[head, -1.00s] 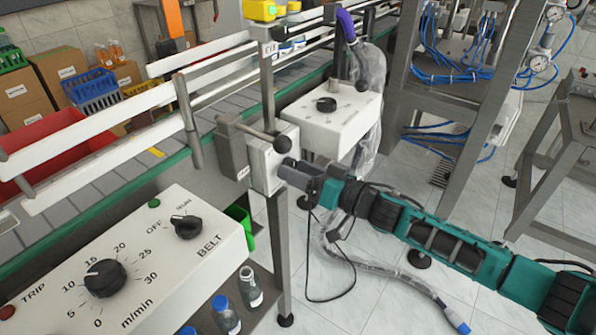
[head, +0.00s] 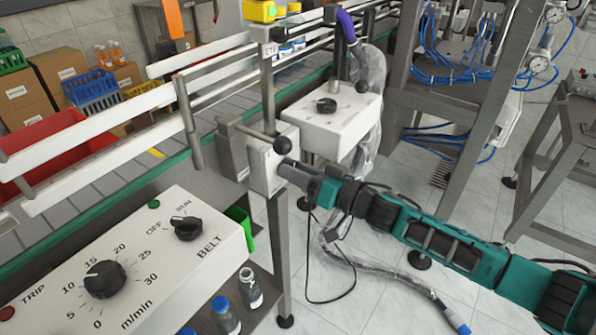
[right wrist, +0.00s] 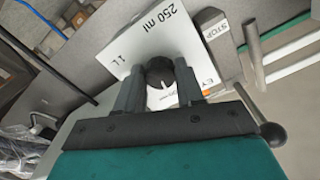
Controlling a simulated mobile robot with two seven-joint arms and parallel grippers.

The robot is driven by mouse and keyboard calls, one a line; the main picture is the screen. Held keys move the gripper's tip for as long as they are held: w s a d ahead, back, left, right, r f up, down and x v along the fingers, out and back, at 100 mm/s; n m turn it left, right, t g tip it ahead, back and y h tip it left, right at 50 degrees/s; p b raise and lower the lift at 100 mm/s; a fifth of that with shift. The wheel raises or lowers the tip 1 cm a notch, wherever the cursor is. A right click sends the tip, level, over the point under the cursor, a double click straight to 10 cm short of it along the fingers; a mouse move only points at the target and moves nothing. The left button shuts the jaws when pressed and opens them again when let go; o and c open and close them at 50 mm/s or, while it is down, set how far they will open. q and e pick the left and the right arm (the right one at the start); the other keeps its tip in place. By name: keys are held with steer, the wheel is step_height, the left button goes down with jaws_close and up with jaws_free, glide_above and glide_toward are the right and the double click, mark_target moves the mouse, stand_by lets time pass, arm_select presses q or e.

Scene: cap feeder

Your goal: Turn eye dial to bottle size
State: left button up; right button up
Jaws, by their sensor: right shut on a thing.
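The eye dial (right wrist: 160,72) is a black knob on a white panel (right wrist: 205,45) printed "250 ml" and "1 L" in the right wrist view. My right gripper (right wrist: 159,84) is shut on the knob, one finger on each side. Its pointer setting is hard to read between the fingers. In the head view, my right gripper (head: 287,172) reaches from the right to the small white eye box (head: 264,170) on the conveyor's side; the knob is hidden there. My left gripper is not in view.
A ball-ended lever (head: 282,146) sticks out just above the gripper. The BELT panel (head: 150,262) with its dials stands at front left. Bottles (head: 250,290) stand on a shelf below. A white box with a knob (head: 330,120) is behind.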

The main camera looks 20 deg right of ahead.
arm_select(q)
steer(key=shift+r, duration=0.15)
arm_select(e)
steer(key=shift+n, duration=0.3)
arm_select(q)
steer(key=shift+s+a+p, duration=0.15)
steer(key=shift+p, duration=0.35)
arm_select(e)
steer(key=n, duration=2.1)
steer(key=shift+w+d+r, duration=0.1)
steer(key=shift+d+r, duration=0.05)
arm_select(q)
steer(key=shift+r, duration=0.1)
arm_select(e)
steer(key=o, duration=1)
steer(key=shift+o, duration=0.2)
